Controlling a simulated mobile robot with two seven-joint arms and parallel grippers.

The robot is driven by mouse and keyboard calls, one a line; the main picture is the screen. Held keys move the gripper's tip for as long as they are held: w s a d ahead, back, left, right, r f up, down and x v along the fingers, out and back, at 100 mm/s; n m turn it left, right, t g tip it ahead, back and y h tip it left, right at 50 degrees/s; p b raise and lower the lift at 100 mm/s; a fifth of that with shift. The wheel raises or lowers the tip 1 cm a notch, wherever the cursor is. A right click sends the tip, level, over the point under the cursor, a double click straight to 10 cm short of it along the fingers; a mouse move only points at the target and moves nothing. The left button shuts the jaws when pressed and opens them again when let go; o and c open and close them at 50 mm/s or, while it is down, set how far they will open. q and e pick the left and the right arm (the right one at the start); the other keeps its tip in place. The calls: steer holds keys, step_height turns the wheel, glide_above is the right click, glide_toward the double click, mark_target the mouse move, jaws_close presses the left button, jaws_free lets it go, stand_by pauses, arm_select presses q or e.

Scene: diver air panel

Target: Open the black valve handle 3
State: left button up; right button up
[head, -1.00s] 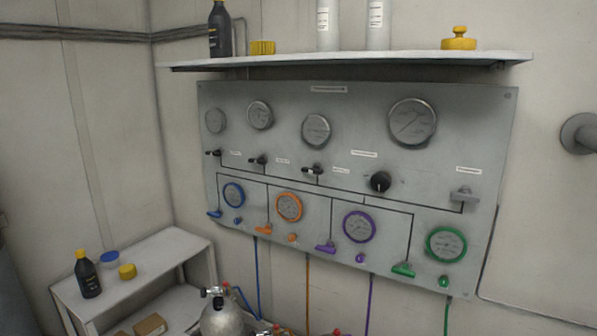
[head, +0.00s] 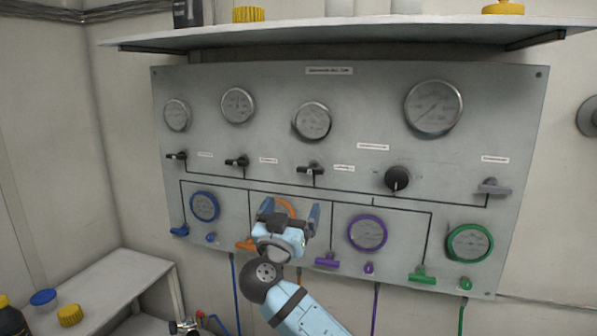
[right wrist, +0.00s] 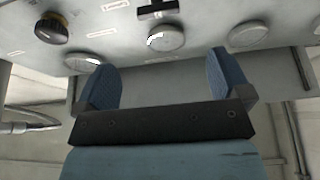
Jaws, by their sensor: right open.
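The black valve handle 3 (head: 311,169) is the third black lever from the left on the grey panel (head: 440,150), below the third gauge (head: 312,121). It lies roughly sideways in the head view. It also shows at the top edge of the right wrist view (right wrist: 157,10), partly cut off, where the panel appears upside down. My right gripper (head: 290,211) is open and empty, below and slightly left of the handle, in front of the orange gauge (head: 287,206), which it partly hides. Its two blue fingers also show in the right wrist view (right wrist: 161,75), apart from the handle. My left gripper is not in view.
Two more black levers (head: 237,161) (head: 176,156) are to the left and a black knob (head: 398,179) is to the right. A white shelf (head: 350,37) juts out above the panel. Coloured levers, such as the purple one (head: 327,259), line the bottom.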

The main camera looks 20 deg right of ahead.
mark_target(309, 171)
steer(key=p+x, duration=0.4)
steer(key=x, duration=0.8)
steer(key=shift+d, duration=0.25)
steer(key=shift+w+d+r, duration=0.15)
steer(key=shift+w+d, duration=0.1)
steer(key=shift+w, duration=0.15)
steer(key=c, duration=0.9)
